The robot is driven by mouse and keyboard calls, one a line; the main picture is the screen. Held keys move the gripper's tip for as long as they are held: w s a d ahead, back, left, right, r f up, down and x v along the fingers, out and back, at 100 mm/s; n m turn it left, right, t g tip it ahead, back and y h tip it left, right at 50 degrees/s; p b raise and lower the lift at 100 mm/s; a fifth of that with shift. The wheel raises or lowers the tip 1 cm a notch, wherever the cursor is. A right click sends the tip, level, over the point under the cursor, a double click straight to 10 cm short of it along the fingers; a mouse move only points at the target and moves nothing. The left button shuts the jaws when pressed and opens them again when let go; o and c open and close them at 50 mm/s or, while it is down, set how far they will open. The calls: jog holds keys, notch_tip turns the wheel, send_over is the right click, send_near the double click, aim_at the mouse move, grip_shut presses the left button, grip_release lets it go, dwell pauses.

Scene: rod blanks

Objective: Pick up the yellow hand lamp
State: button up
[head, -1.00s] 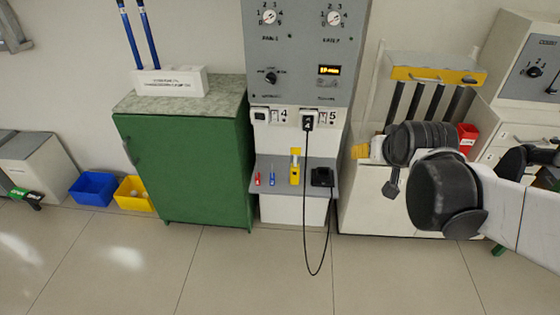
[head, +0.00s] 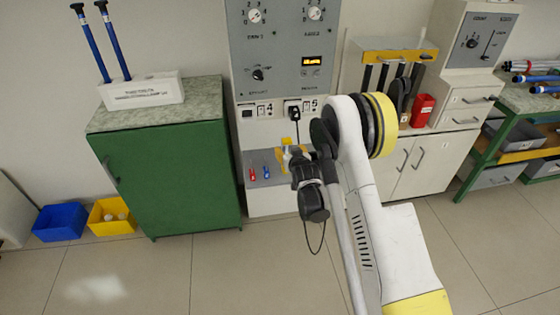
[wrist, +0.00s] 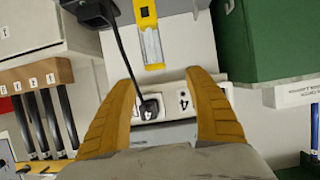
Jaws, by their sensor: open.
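The yellow hand lamp (wrist: 146,14) is at the top of the wrist view, with a pale clear strip on its lower part. It lies beyond my fingertips and is not between them. My gripper (wrist: 162,80) is open and empty, its two orange-yellow fingers spread wide. In the head view my gripper (head: 288,152) is in front of the grey shelf and the lower panel. There my wrist and fingers cover much of the lamp's place, and I cannot clearly separate lamp from fingers.
A black plug (wrist: 150,107) sits in a socket, its cable hanging beside the lamp. Red (head: 252,174) and blue (head: 266,172) small items stand on the grey shelf (head: 256,156), left of my gripper. A green cabinet (head: 170,175) stands left; a white cabinet (head: 425,158) stands right.

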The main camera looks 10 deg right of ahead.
aim_at(287, 141)
jog(key=b+x, duration=0.1)
jog(key=x, duration=0.3)
jog(key=shift+w+d+f, duration=0.15)
jog(key=shift+f, duration=0.05)
jog(key=b+x, duration=0.2)
jog(key=x, duration=0.1)
jog(key=b+x, duration=0.1)
jog(key=x, duration=0.1)
jog(key=shift+w+d+r, duration=0.1)
jog(key=shift+d+r, duration=0.1)
jog(key=shift+d, duration=0.2)
jog(key=shift+w, duration=0.45)
grip_shut()
